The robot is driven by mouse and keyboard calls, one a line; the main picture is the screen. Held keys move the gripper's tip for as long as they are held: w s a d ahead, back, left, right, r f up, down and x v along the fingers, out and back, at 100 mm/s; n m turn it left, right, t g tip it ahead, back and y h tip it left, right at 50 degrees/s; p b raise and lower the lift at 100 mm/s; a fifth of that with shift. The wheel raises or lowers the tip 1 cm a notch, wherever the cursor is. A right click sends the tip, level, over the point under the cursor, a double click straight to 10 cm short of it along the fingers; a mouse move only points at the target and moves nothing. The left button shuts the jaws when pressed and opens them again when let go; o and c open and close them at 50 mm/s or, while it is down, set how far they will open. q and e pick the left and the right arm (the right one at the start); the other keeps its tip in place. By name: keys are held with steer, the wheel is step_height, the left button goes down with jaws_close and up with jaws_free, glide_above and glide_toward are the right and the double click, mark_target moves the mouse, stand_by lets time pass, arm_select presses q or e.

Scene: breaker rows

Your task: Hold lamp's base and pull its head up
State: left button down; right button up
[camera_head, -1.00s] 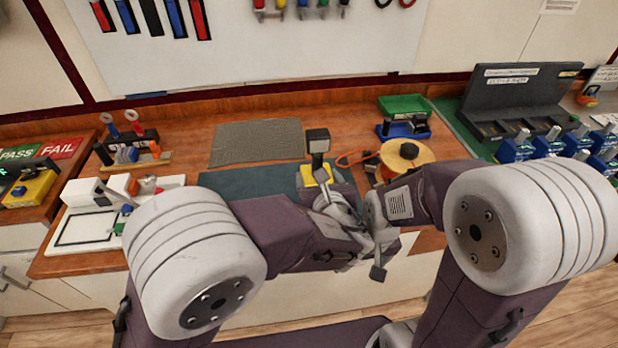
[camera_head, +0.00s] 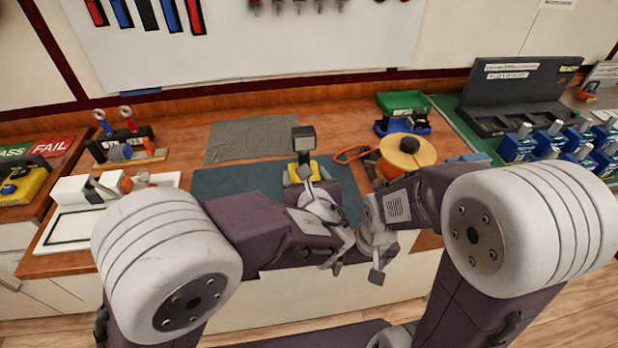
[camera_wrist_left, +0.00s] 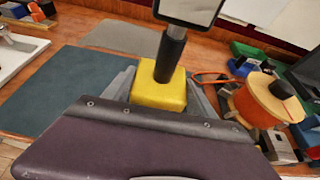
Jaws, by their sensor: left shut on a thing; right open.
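The lamp has a yellow block base (camera_head: 301,174), a dark stem and a dark square head (camera_head: 303,138) with a pale face. In the left wrist view the yellow base (camera_wrist_left: 160,92) sits between my left fingers, below a black sleeve (camera_wrist_left: 171,56), a silver rod and the head (camera_wrist_left: 190,10), cut by the top edge. My left gripper (camera_head: 306,182) is shut on the base; the lamp is upright. Whether the base touches the bench is hidden. My right gripper (camera_head: 360,266) is open and empty, nearer me and to the right of the lamp, apart from it.
An orange spool (camera_head: 408,154) stands right of the lamp, with an orange cable loop beside it. Green and blue bins (camera_head: 403,106) are behind. A dark mat (camera_head: 225,182) and a grey mat (camera_head: 252,138) lie clear to the left and behind. Blue breakers stand far right.

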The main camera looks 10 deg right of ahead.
arm_select(q)
steer(key=shift+w+a+f+b, duration=0.7)
steer(key=shift+a+f+b, duration=0.55)
steer(key=shift+b, duration=0.55)
steer(key=shift+w+a+f+b, duration=0.75)
steer(key=shift+a+f+b, duration=0.55)
steer(key=shift+b, duration=0.55)
steer(key=shift+w+a+f+b, duration=0.7)
steer(key=shift+a+f+b, duration=0.55)
steer(key=shift+b, duration=0.55)
steer(key=shift+w+a+f, duration=0.1)
steer(key=shift+w+f, duration=0.05)
steer(key=shift+f, duration=0.1)
steer(key=shift+f+b, duration=0.1)
steer(key=shift+b, duration=0.3)
steer(key=shift+f, duration=0.1)
